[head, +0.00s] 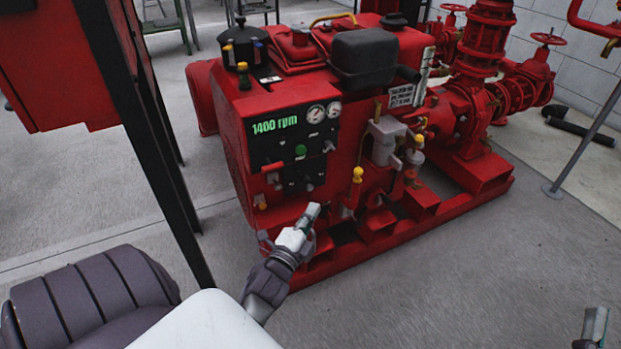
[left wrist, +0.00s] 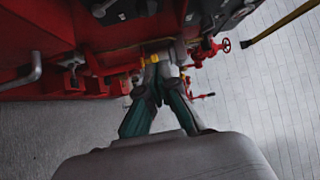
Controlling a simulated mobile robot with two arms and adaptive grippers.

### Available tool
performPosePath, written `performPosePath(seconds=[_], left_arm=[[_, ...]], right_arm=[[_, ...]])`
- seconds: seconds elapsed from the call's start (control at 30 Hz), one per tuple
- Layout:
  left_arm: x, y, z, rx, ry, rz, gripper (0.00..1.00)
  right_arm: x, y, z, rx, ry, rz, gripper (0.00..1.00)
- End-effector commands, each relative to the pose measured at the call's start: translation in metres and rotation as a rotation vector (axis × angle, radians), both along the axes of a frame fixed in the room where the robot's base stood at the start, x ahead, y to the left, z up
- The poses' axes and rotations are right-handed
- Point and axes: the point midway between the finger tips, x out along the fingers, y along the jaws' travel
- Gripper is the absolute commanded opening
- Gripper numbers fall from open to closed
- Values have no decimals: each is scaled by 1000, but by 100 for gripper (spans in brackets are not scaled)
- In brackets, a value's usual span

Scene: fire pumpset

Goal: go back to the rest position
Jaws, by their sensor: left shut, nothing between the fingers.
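My left gripper (head: 312,213) is in front of the red pumpset (head: 222,100), low and just below its control panel (head: 262,150). In the left wrist view its fingers (left wrist: 158,62) are together with nothing between them. Red machine parts show behind the fingertips; I cannot tell whether they touch. My right gripper (head: 598,318) shows only in part at the lower right corner of the head view, over bare floor and apart from the pumpset. Whether its fingers are open is not clear.
The panel has a green "1400 rpm" readout (head: 275,126) and gauges (head: 316,114). A yellow-topped lever (head: 356,180) stands right of my left gripper. A red cabinet (head: 55,75) on dark posts (head: 150,130) stands at left. The floor (head: 450,285) at lower right is clear.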

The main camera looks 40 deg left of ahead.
Motion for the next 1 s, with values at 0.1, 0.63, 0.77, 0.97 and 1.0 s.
performPosePath(seconds=[0.1,0.63,0.77,0.97,1.0], left_arm=[[-7,-2,0,0,-1,1,0],[-7,-2,0,1,-1,0,0],[-6,-5,3,-13,-11,-9,0],[2,-63,62,-302,-166,-176,0],[2,-81,78,-403,-205,-235,0]], right_arm=[[2,0,-5,-9,30,-3,40],[3,0,-6,-10,35,-3,40],[3,0,-6,-10,36,-3,40],[3,0,-6,-10,36,-3,40],[3,0,-6,-10,36,-3,40]])
